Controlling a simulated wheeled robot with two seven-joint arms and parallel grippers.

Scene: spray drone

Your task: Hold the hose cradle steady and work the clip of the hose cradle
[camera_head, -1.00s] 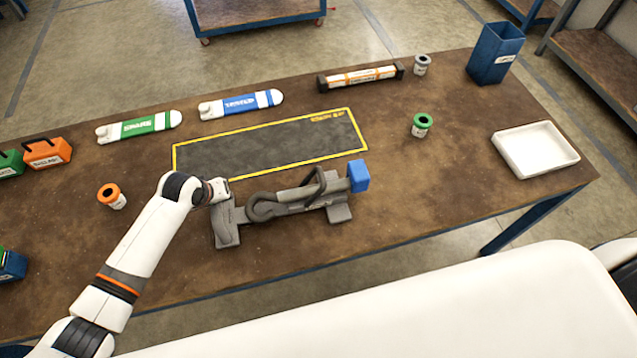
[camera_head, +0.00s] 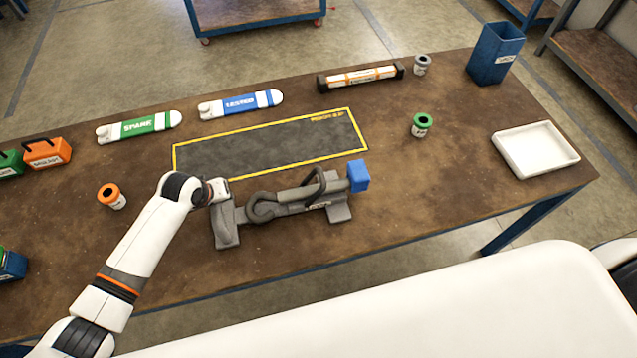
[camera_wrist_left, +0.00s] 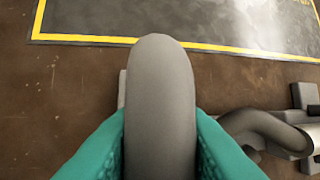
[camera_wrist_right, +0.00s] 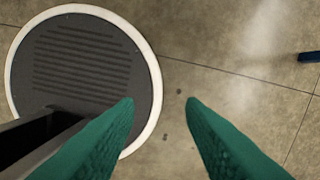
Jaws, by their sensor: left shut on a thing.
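The grey hose cradle (camera_head: 228,232) stands on the brown workbench in front of the yellow-bordered mat. A grey hose with a looped part (camera_head: 262,208) lies along it, and a dark arched clip (camera_head: 317,186) rises near its right end, beside a blue block (camera_head: 358,176). My left gripper (camera_head: 218,190) is at the cradle's left end. In the left wrist view its green fingers (camera_wrist_left: 160,145) are shut on a rounded grey upright part of the cradle (camera_wrist_left: 160,90). My right gripper (camera_wrist_right: 160,102) is open and empty over the floor, outside the head view.
The dark mat (camera_head: 270,145) lies behind the cradle. Green (camera_head: 140,127) and blue (camera_head: 241,103) labelled pieces, an orange-topped jar (camera_head: 111,196), a green-topped jar (camera_head: 421,125), a white tray (camera_head: 536,149) and a blue bin (camera_head: 495,52) stand around. The bench right of the cradle is clear.

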